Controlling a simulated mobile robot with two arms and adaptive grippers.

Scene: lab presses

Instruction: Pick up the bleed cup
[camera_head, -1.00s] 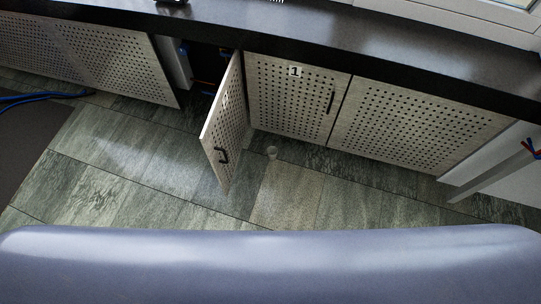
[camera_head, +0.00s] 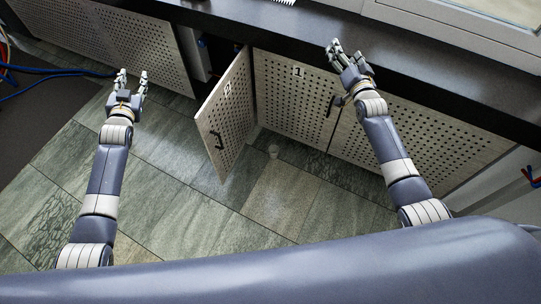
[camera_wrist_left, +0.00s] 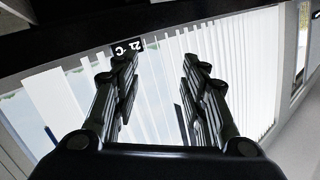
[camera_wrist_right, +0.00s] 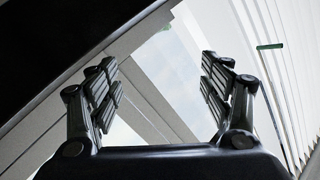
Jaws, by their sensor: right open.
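A small pale cup, which looks like the bleed cup (camera_head: 273,151), stands on the floor in front of the cabinets, just right of the open door. It is small in the head view, and neither wrist view shows it. My left gripper (camera_head: 132,76) is open and empty, well to the left of the cup; its spread fingers show in the left wrist view (camera_wrist_left: 158,58). My right gripper (camera_head: 344,50) is open and empty, up and to the right of the cup; its parted fingers show in the right wrist view (camera_wrist_right: 160,65).
A perforated cabinet door (camera_head: 225,120) stands open beside the cup. Closed perforated doors (camera_head: 295,95) lie behind it under a dark countertop (camera_head: 270,40). Blue cables (camera_head: 50,72) lie at the left. The tiled floor (camera_head: 200,225) in front is clear.

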